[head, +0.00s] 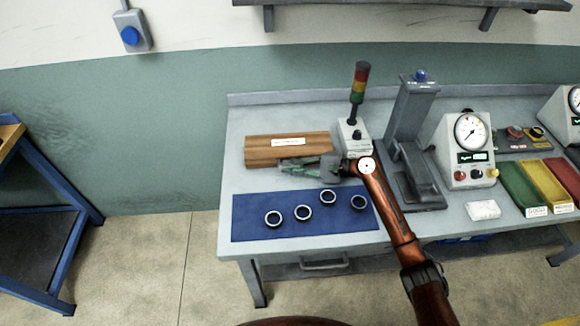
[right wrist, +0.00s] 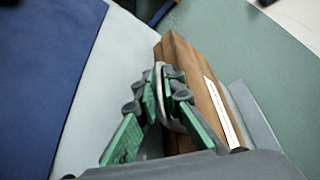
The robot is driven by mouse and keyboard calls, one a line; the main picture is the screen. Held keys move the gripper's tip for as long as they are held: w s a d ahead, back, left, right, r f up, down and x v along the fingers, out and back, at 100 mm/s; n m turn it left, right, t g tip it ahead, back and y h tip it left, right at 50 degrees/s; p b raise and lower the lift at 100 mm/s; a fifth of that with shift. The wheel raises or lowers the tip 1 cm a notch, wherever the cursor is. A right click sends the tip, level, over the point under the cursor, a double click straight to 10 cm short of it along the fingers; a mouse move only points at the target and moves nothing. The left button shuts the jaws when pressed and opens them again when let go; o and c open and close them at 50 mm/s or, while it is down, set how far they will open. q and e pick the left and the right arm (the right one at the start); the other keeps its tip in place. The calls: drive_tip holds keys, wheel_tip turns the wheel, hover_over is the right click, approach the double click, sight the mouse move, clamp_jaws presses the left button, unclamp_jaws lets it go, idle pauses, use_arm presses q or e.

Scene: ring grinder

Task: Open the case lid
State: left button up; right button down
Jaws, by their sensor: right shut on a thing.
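The wooden case (head: 262,148) lies on the workbench behind the blue mat, with a pale label on its top. Its lid looks shut in the head view. My right gripper (head: 284,167) is at the near long side of the case, its arm reaching in from the lower right. In the right wrist view its green-padded fingers (right wrist: 165,95) are closed around a curved grey metal handle (right wrist: 159,80) in front of the case (right wrist: 185,60). The fingers hide part of the handle and the case front. My left gripper is not in view.
The blue mat (head: 255,205) carries several dark rings (head: 303,213). A signal tower (head: 358,95) stands right of the case. A grey press (head: 408,130), a gauge box (head: 466,150) and coloured bins (head: 548,180) are further right.

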sight(289, 155)
drive_tip(key=shift+r+p, duration=0.4)
drive_tip(key=shift+p, duration=0.2)
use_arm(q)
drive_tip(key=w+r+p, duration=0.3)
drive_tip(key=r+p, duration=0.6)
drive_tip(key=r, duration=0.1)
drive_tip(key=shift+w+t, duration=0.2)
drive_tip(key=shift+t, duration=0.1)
use_arm(e)
drive_tip(key=shift+w+r+m+g+h, duration=0.1)
drive_tip(key=shift+w+r+m+g, duration=0.45)
drive_tip(key=shift+r, duration=0.75)
drive_tip(key=shift+w+r+m+g+h, duration=0.1)
drive_tip(key=shift+w+r+m+g, duration=0.15)
drive_tip(key=shift+w+r+m, duration=0.8)
drive_tip(key=shift+w+r+m+g+h, duration=0.1)
drive_tip(key=shift+w+r+m+g, duration=0.25)
drive_tip(key=shift+r, duration=1.2)
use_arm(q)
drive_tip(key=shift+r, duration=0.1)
